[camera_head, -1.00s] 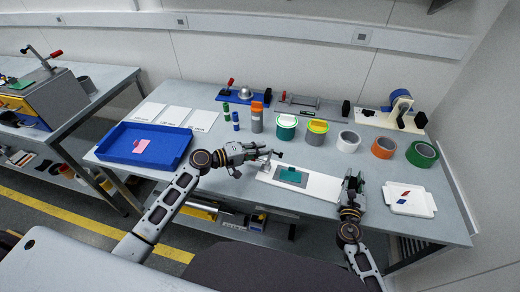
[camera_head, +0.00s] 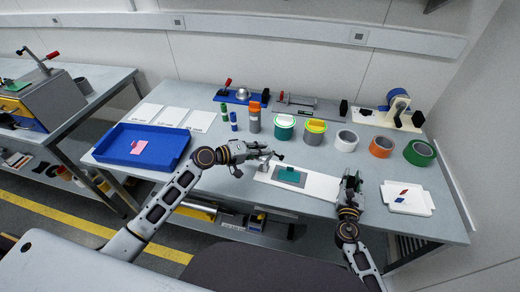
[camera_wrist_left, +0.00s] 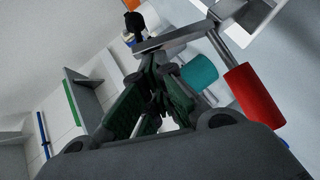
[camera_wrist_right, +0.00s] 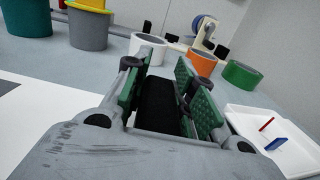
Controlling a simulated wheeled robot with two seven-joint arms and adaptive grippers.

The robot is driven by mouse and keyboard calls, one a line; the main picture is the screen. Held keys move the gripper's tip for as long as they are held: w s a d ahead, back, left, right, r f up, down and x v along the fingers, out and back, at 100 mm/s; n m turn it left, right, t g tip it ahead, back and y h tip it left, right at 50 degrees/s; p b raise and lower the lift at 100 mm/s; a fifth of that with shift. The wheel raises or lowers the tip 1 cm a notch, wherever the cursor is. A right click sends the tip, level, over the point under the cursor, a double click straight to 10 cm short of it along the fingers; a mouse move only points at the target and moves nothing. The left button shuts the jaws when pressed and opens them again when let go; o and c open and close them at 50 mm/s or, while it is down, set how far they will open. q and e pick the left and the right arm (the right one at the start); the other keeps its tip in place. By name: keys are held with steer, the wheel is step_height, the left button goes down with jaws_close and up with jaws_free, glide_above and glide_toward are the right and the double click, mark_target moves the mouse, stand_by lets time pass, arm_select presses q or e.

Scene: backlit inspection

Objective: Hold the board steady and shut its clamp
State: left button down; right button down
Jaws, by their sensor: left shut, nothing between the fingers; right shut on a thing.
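The white board (camera_head: 322,186) lies near the table's front edge, with a grey plate and a teal piece (camera_head: 290,175) on it. Its metal clamp (camera_head: 265,162) stands at the board's left end; its black tip appears raised above the board. In the left wrist view the clamp shows a red handle (camera_wrist_left: 254,94) and a metal arm (camera_wrist_left: 175,39). My left gripper (camera_head: 243,152) is shut and empty, just left of the clamp; whether it touches the clamp is unclear. My right gripper (camera_head: 351,183) is shut on a black block (camera_wrist_right: 160,105) at the board's right end.
A blue tray (camera_head: 112,158) with a pink card is on the left. Several tape rolls, including a green one (camera_head: 421,152), stand behind the board. A white tray (camera_head: 407,208) sits right of my right gripper. Other fixtures line the back.

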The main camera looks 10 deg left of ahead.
mark_target(281, 159)
arm_select(q)
steer(key=shift+s+d+r+m+g+y, duration=0.15)
steer(key=shift+d+m+g+y, duration=0.15)
steer(key=shift+d+m+y, duration=0.55)
arm_select(e)
steer(key=shift+f, duration=0.2)
arm_select(q)
steer(key=shift+s+d+f+m+y, duration=0.15)
steer(key=shift+d+m+y, duration=0.5)
steer(key=shift+d+y, duration=0.65)
steer(key=shift+d+f+m+y, duration=0.3)
steer(key=shift+d+m+y, duration=0.15)
steer(key=shift+y, duration=0.35)
steer(key=shift+d+f+m+y, duration=0.35)
steer(key=shift+d+y, duration=0.15)
steer(key=shift+y, duration=0.25)
steer(key=shift+s+d+f+m+y, duration=0.1)
steer(key=shift+d+f+m+y, duration=0.35)
steer(key=shift+y, duration=0.45)
steer(key=shift+d+f, duration=0.3)
steer(key=shift+r, duration=0.15)
